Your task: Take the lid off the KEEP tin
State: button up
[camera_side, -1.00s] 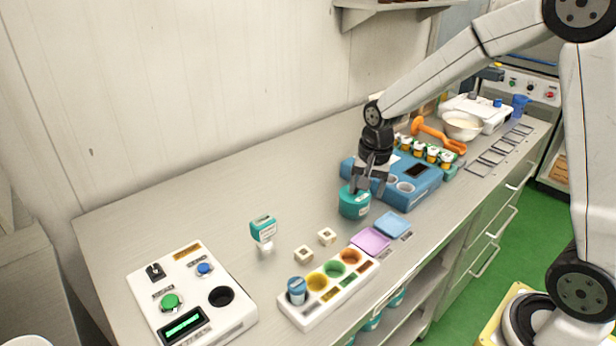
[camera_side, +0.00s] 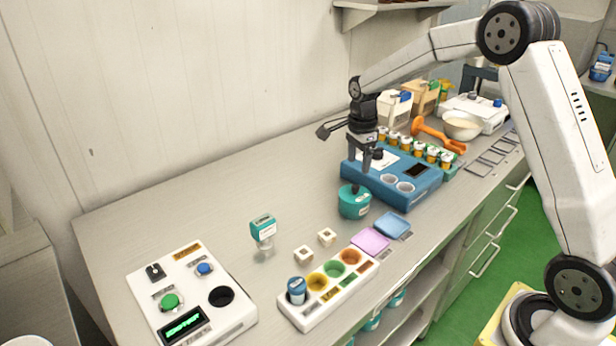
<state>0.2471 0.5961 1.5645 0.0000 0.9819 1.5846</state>
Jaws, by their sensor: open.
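A round teal tin (camera_side: 354,204) with a pale label on its side stands upright on the counter, in front of the blue machine. Its top is teal; whether this is a separate lid, I cannot tell, and the label is too small to read. My gripper (camera_side: 361,180) points down, open, over the tin's top. One dark finger reaches down to the top or just above it; contact is unclear. Nothing shows between the fingers.
A blue machine (camera_side: 408,183) with round wells stands close behind and right of the tin. Pink (camera_side: 370,241) and blue (camera_side: 392,225) pads lie in front. A teal labelled item (camera_side: 263,227) stands left. The counter (camera_side: 200,205) at back left is clear.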

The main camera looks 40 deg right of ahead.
aim_at(355, 186)
jog(key=shift+f, duration=1.05)
jog(key=shift+f, duration=0.15)
jog(key=shift+a+f, duration=0.1)
jog(key=shift+f, duration=2.35)
grip_shut()
